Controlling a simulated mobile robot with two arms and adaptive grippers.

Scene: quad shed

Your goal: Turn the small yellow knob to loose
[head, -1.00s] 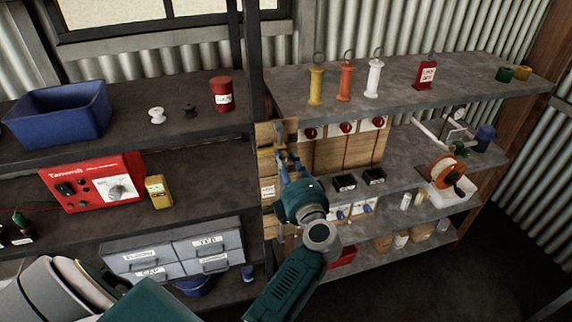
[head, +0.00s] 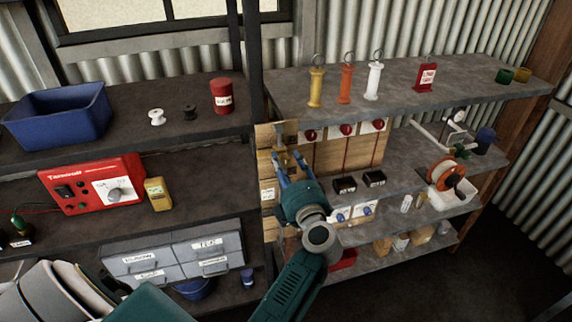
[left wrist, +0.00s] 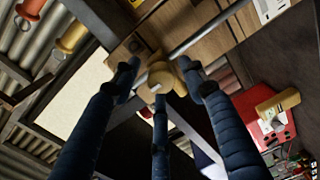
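The small yellow knob (left wrist: 160,78) sits on a metal rod or pipe in front of a wooden board, and shows small between my fingertips in the head view (head: 284,160). My left gripper (left wrist: 160,76) has its blue fingers spread around the knob, one on each side and a third below. The right-hand finger in the wrist view is very close to the knob; I cannot tell whether it touches. In the head view my left gripper (head: 288,162) points up at the board's left part. My right gripper is not in view.
The wooden board (head: 364,152) carries red knobs (head: 346,129) to the right of my gripper. A dark shelf post (head: 254,100) stands close on its left. Black boxes (head: 345,185) lie on the shelf to the right. A red power unit (head: 90,184) stands on the left shelf.

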